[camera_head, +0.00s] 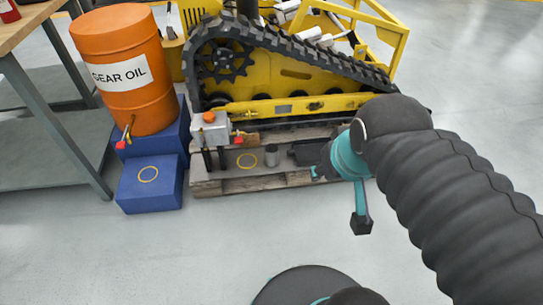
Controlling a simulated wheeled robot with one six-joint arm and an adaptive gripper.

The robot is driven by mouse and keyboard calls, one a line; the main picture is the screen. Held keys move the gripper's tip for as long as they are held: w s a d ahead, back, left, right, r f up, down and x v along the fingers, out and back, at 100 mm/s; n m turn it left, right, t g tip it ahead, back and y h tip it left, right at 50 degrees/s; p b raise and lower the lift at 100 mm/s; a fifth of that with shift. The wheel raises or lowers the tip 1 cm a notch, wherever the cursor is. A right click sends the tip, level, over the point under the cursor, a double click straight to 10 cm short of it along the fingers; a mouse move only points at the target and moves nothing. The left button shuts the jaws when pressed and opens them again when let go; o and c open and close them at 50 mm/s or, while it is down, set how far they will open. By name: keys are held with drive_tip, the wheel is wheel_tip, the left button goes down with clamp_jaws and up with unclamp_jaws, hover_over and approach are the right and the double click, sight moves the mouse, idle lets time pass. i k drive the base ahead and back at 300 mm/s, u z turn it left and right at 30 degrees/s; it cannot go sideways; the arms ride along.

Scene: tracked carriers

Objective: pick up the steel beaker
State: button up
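The steel beaker (271,155) is a small dark grey cylinder. It stands upright on the grey deck of the low wooden pallet (228,187), in front of the yellow tracked machine. My gripper (314,172) is at the end of my arm, right of the beaker in the picture and apart from it.
An orange gear oil drum (124,68) stands on blue steps (151,187). A workbench (52,145) is at left. The front floor is clear.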

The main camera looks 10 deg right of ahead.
sight(272, 150)
drive_tip(key=u, duration=0.35)
drive_tip(key=k, duration=0.45)
drive_tip(key=u, duration=1.15)
drive_tip(key=i, duration=0.95)
drive_tip(key=z, duration=0.95)
drive_tip(key=i, duration=0.55)
drive_tip(key=z, duration=0.6)
